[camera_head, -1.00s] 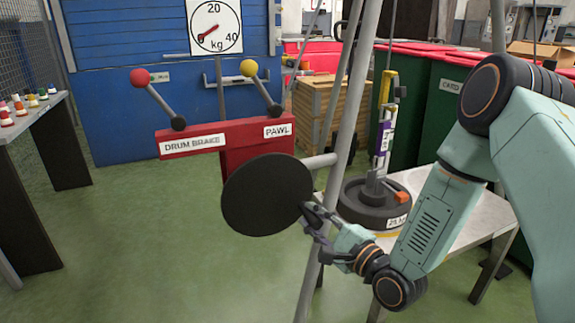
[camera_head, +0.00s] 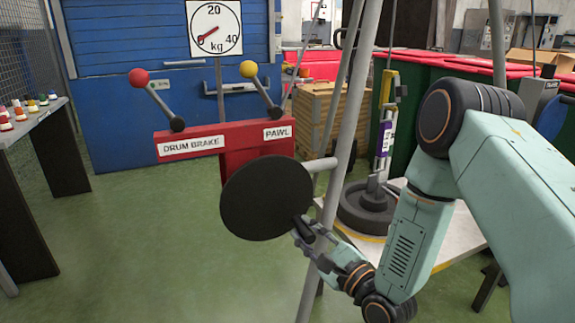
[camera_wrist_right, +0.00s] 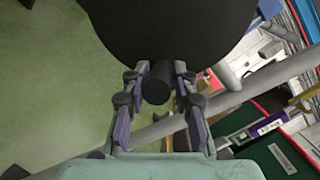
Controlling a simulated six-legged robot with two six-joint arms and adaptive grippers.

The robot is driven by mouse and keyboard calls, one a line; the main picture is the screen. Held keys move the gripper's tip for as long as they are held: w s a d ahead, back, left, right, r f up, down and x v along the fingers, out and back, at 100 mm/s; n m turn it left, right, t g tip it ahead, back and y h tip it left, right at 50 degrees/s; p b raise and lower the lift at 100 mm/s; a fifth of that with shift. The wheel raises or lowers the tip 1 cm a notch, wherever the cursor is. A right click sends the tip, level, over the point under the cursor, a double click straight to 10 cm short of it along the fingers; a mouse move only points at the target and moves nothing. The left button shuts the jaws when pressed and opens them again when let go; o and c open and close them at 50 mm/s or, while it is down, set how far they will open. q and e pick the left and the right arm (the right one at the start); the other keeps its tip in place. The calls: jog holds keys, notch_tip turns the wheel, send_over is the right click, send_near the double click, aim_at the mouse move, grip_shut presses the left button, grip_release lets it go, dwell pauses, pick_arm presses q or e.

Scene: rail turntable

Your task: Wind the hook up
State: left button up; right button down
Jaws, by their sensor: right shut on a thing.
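A cable runs down to a yellow and purple fitting (camera_head: 386,125) above a round dark weight (camera_head: 366,207) on a pale stand. I cannot make out the hook itself. My left gripper is not in view.
A red-knobbed drum brake lever (camera_head: 157,101) and a yellow-knobbed pawl lever (camera_head: 262,92) stand on the housing. A dial (camera_head: 214,28) behind reads near 0. A grey leg (camera_head: 343,150) rises close by my right gripper. The green floor at left is clear.

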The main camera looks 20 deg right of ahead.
jog(key=shift+s+a+f, duration=0.15)
jog(key=shift+a+f, duration=0.1)
jog(key=shift+a+f+m+t+h, duration=0.2)
jog(key=shift+a+f+m, duration=0.3)
jog(key=shift+m, duration=0.45)
jog(key=shift+a+f+m+t+h, duration=0.1)
jog(key=shift+a+f+m+t, duration=0.15)
jog(key=shift+a+m, duration=0.55)
jog(key=shift+d+m, duration=0.25)
jog(key=c, duration=0.9)
grip_release()
jog(key=shift+d+r, duration=0.1)
